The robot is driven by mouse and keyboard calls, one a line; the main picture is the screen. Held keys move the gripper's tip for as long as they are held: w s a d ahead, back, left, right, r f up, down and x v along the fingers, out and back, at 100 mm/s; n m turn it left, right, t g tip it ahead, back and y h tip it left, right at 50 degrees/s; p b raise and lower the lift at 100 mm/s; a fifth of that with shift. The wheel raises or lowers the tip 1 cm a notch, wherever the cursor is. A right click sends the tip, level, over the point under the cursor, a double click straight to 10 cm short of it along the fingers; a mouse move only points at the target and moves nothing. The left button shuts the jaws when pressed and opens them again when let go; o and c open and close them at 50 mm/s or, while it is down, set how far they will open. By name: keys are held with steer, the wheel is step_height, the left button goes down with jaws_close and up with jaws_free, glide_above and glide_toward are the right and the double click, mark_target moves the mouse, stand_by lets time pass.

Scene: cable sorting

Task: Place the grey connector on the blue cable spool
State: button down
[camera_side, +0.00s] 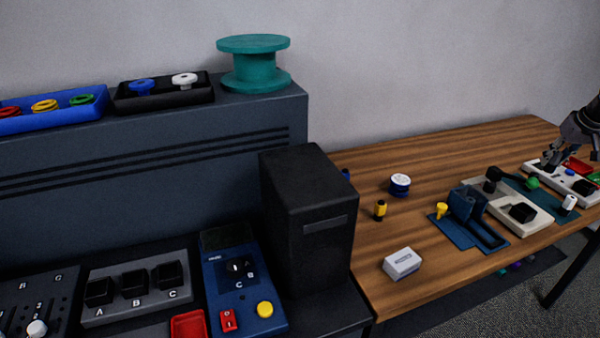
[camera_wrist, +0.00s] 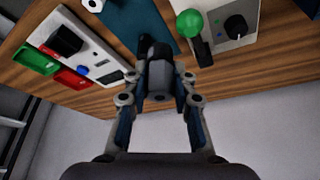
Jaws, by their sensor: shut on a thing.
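My gripper (camera_side: 551,158) is at the far right of the side view, low over a white panel. In the wrist view my gripper (camera_wrist: 159,80) has its fingers on both sides of a dark grey piece (camera_wrist: 157,62), which looks like the grey connector. It is shut on this piece. In the side view the piece is too small to make out. A small blue spool with a white top (camera_side: 400,185) stands upright on the wooden table, well left of my gripper. A large teal spool (camera_side: 253,65) stands upright on the cabinet.
The white panel (camera_side: 586,192) has red and green parts beside it. A blue device (camera_side: 466,204) and a white-based unit (camera_side: 505,208) stand between my gripper and the small spool. A white box (camera_side: 401,263) lies near the front. The back of the wooden table (camera_side: 465,150) is clear.

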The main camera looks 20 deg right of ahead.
steer(key=w+a+r+n+y, duration=0.1)
steer(key=w+a+n, duration=0.2)
steer(key=w+a, duration=0.6)
steer(key=n+y, duration=0.1)
steer(key=n, duration=0.2)
glide_above(397, 176)
steer(key=s, duration=0.2)
steer(key=shift+t, duration=0.4)
steer(key=f, duration=0.4)
steer(key=shift+s+d+f, duration=0.1)
steer(key=shift+d+f, duration=0.15)
steer(key=shift+d, duration=0.15)
steer(key=shift+w+a+f, duration=0.25)
steer(key=shift+a+f, duration=0.1)
steer(key=shift+f, duration=1.95)
steer(key=shift+f, duration=0.15)
steer(key=c, duration=1.1)
jaws_free()
